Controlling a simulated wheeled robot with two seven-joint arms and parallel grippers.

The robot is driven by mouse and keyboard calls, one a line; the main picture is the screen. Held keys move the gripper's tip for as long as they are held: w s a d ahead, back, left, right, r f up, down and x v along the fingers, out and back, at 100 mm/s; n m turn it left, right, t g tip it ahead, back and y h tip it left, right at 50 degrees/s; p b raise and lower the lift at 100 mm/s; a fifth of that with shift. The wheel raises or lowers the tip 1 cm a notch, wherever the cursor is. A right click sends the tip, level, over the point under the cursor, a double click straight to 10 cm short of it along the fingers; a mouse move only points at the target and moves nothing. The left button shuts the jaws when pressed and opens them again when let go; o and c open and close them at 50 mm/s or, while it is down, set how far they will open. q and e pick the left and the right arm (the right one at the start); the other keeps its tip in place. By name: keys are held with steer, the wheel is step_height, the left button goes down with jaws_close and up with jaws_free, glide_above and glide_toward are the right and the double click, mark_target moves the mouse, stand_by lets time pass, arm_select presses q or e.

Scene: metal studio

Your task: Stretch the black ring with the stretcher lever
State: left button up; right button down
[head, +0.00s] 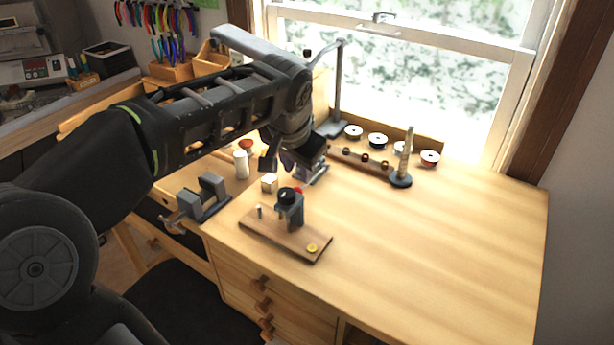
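A stretcher device stands on a wooden base board (280,237) near the desk's front left. Its dark upright body (291,212) carries a black round part (287,194) on top; I cannot tell whether this is the black ring. A small red knob (299,190) shows just behind it, perhaps the end of the lever. A gold disc (312,248) lies at the board's right end, and a short metal pin stands at its left. My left gripper (287,163) is above and behind the device, pointing down, apart from the black top. Its finger opening is unclear. My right gripper is out of view.
A grey vise (203,197) is at the desk's left edge. A ring mandrel (402,165) and several spools stand at the back. The desk's right side is clear.

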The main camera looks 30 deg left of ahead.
mark_target(302, 187)
arm_select(q)
steer(key=x, duration=0.8)
steer(key=shift+d, duration=0.15)
jaws_close()
stand_by(0.3)
stand_by(1.2)
